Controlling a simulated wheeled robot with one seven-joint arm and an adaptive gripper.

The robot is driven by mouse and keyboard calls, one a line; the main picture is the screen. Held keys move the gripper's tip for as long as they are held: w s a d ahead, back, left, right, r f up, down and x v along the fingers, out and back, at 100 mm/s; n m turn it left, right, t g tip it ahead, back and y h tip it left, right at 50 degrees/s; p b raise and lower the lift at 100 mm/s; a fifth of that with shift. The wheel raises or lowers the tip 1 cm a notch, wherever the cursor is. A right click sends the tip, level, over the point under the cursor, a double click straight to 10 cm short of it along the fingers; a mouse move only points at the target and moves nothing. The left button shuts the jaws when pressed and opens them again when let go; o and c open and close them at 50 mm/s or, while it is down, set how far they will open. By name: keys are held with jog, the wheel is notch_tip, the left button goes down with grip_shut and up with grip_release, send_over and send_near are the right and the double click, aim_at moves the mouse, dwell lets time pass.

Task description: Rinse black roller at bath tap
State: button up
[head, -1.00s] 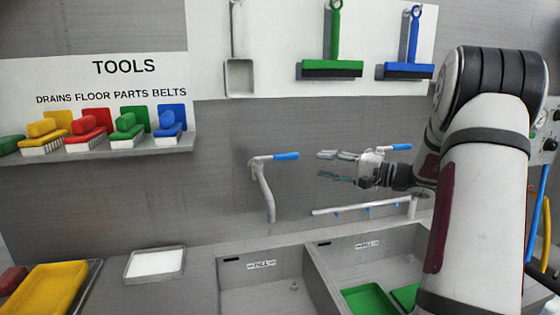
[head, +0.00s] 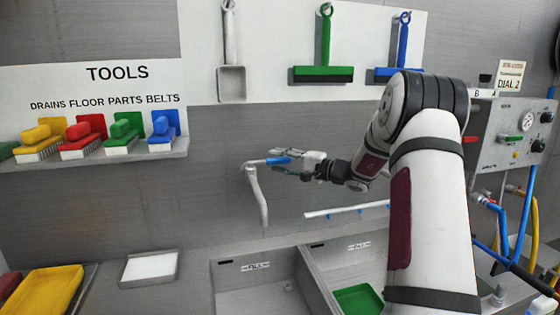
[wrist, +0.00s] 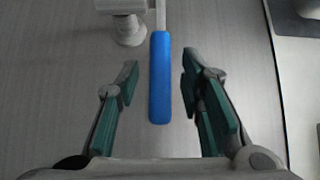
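A tap with a blue lever handle (head: 279,160) and a curved grey spout (head: 258,195) is on the back wall above the left basin. My gripper (head: 285,168) is at the handle, seen from the side. In the wrist view the blue handle (wrist: 160,80) lies between the two open fingers of my gripper (wrist: 160,100), with a gap on both sides. Nothing is held. I see no black roller in either view.
Two sink basins (head: 262,298) stand below, the right one holding a green tray (head: 358,298). A shelf with several coloured brushes (head: 80,138) is at left. A white pad (head: 150,267) and yellow tray (head: 45,292) lie beside the basins. A control panel (head: 512,130) with hoses is at right.

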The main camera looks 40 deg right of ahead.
jog(key=shift+w+a, duration=0.1)
jog(key=shift+w, duration=0.15)
grip_shut()
jog(key=shift+s, duration=0.1)
jog(key=shift+s+a+m+t+h+b, duration=0.3)
jog(key=shift+m+h+b, duration=0.2)
jog(key=shift+h, duration=0.4)
jog(key=shift+s+a+m+t+h+b, duration=0.2)
jog(key=shift+s+m+t+h+b, duration=0.15)
jog(key=shift+m+h, duration=0.4)
jog(key=shift+s+m+h+b, duration=0.25)
jog(key=shift+s+h+b, duration=0.05)
jog(key=shift+h, duration=0.25)
